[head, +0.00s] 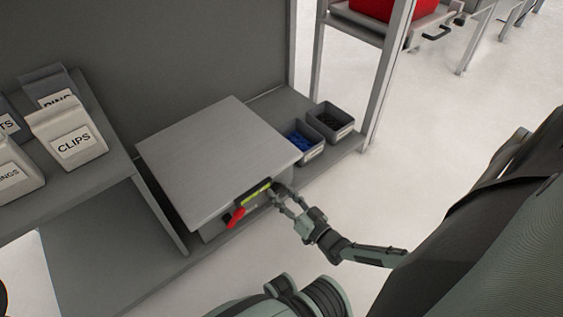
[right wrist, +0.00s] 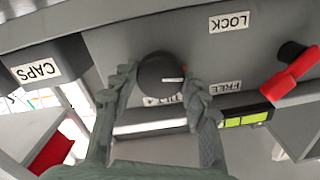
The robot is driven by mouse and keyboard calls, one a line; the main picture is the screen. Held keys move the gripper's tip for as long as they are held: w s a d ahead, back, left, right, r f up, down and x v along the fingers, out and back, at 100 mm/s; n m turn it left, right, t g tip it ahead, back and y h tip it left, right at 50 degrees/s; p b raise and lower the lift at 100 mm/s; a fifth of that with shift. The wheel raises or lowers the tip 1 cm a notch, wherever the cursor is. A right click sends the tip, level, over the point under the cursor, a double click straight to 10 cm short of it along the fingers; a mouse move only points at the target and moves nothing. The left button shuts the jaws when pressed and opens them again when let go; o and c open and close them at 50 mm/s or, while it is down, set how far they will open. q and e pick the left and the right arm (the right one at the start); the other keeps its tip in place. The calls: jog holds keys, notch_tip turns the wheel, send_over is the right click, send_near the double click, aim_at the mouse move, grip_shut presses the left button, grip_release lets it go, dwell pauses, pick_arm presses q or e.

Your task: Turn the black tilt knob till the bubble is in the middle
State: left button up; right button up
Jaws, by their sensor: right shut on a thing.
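The black tilt knob (right wrist: 160,74), with a white pointer mark, is on the front face of a grey box with a flat top plate (head: 215,150). My right gripper (head: 281,193) is at that front face; in the right wrist view its two fingers (right wrist: 160,88) are closed on either side of the knob. The yellow-green level vial (head: 257,190) lies along the plate's front edge, left of the gripper; it also shows in the right wrist view (right wrist: 245,119), partly behind a finger. I cannot make out where its bubble is. My left gripper is not in view.
A red lever (head: 236,217) is left of the vial, near LOCK (right wrist: 229,21) and FREE (right wrist: 226,87) labels. Two small bins, one with blue parts (head: 302,142), stand right of the box. A CLIPS bin (head: 68,133) is on the left shelf. Open floor lies at right.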

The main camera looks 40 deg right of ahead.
jog(key=m, duration=0.5)
jog(key=shift+m, duration=0.3)
jog(key=m, duration=0.5)
jog(key=shift+m, duration=0.4)
jog(key=shift+d, duration=0.1)
jog(key=o, duration=1.2)
jog(key=shift+c, duration=0.2)
jog(key=shift+s+f, duration=0.1)
jog(key=shift+s, duration=0.15)
jog(key=s, duration=1.1)
jog(key=shift+s+d, duration=0.2)
jog(key=shift+d, duration=0.25)
